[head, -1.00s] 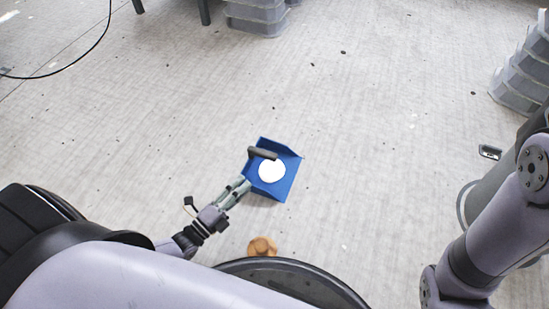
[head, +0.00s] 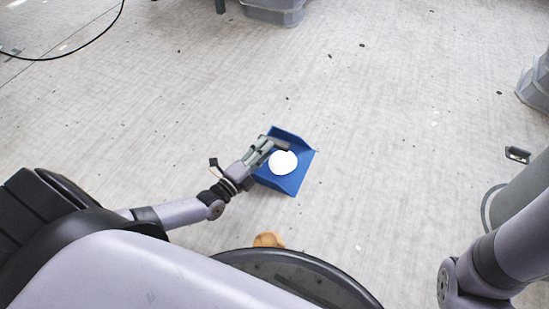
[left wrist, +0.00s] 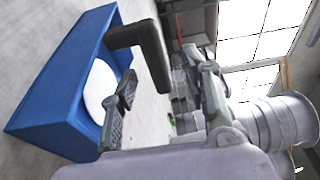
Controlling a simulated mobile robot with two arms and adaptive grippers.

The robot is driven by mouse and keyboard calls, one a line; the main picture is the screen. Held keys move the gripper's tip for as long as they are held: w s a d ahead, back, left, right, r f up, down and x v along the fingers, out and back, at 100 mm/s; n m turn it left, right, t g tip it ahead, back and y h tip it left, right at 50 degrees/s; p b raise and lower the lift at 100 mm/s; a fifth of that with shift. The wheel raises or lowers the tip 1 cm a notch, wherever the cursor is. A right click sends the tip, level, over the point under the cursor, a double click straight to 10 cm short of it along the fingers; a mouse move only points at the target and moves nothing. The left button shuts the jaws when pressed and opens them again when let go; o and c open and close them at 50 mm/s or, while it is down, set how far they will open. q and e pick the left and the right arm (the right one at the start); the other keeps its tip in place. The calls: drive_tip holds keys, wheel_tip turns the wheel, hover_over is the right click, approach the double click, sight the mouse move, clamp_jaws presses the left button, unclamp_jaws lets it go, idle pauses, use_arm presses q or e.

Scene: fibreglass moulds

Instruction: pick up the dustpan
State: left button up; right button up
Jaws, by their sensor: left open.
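The blue dustpan (head: 294,184) lies on the floor in the head view, with a round white thing (head: 283,162) in its pan. Its dark handle (head: 282,145) sticks up over the pan's back. My left gripper (head: 270,147) is open at the handle, above the pan's left side. In the left wrist view the dustpan (left wrist: 45,105) is on the left, and its black handle (left wrist: 150,50) reaches in front of the gap between my open left fingers (left wrist: 163,95). I cannot tell whether they touch it. My right gripper is out of view.
An orange-brown object (head: 268,240) lies on the floor beside my base. Grey bins (head: 273,10) stand at the back and another bin (head: 536,85) at the right. A small dark item (head: 517,154) lies at the right. The floor around the dustpan is mostly clear.

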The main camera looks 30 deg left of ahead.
use_arm(q)
drive_tip(key=shift+w+f+b, duration=0.15)
drive_tip(key=shift+w+b, duration=0.2)
drive_tip(key=w+b, duration=0.2)
drive_tip(key=w+d+b, duration=0.1)
drive_tip(key=shift+w+f+b, duration=0.25)
drive_tip(key=shift+w+b, duration=0.1)
drive_tip(key=shift+b, duration=0.05)
drive_tip(key=shift+w+d+r, duration=0.1)
drive_tip(key=shift+w, duration=0.15)
drive_tip(key=shift+r, duration=0.1)
clamp_jaws()
